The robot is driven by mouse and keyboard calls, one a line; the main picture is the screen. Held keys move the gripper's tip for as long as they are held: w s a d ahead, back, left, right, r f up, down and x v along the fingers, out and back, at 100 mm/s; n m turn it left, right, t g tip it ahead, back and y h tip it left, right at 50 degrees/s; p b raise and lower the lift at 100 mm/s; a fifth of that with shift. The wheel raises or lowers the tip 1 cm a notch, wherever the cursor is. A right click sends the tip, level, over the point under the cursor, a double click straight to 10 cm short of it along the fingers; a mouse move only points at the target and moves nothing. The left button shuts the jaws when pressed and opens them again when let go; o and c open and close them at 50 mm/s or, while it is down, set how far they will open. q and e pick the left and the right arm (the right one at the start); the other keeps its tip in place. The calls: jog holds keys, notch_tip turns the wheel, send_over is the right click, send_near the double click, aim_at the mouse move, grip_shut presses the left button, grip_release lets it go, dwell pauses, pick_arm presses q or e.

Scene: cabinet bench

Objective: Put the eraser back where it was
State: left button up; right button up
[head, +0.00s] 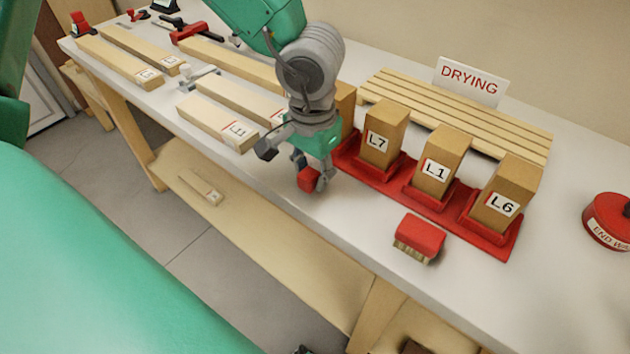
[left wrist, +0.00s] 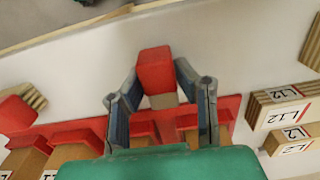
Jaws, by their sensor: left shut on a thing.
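My left gripper (head: 311,172) is shut on a small red block, the eraser (head: 308,180), near the front edge of the bench, left of the red rack. In the left wrist view the eraser (left wrist: 155,68) sits between the two fingers (left wrist: 157,82), with a pale part below its red part. In the head view the gripper hides part of it, and I cannot tell whether it touches the bench top. My right gripper is not in view.
A red-backed brush (head: 420,238) lies before the red rack (head: 395,186), which holds upright blocks L7, L1 and L6. Behind are a slatted rack (head: 455,112) and a DRYING sign (head: 469,80). Boards (head: 218,122) lie to the left. A red round item (head: 608,220) is far right.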

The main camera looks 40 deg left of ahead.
aim_at(310, 170)
pick_arm(q)
jog(key=shift+a+f, duration=0.3)
jog(key=shift+f, duration=0.3)
jog(key=shift+s+a, duration=0.1)
jog(key=shift+a, duration=0.1)
jog(key=shift+d, duration=0.35)
jog(key=o, duration=1)
jog(key=shift+d, duration=0.35)
jog(key=shift+a, duration=0.2)
jog(key=shift+a+r, duration=0.15)
jog(key=shift+r, duration=0.1)
jog(key=r+p, duration=0.1)
jog(key=r, duration=0.2)
jog(key=r+p, duration=0.1)
jog(key=r, duration=0.3)
jog(key=r+p, duration=0.1)
jog(key=r, duration=0.2)
jog(key=shift+d+r+p, duration=0.25)
jog(key=shift+r+p, duration=0.15)
jog(key=shift+r, duration=0.3)
jog(key=shift+a+r, duration=0.1)
jog(key=shift+a, duration=0.15)
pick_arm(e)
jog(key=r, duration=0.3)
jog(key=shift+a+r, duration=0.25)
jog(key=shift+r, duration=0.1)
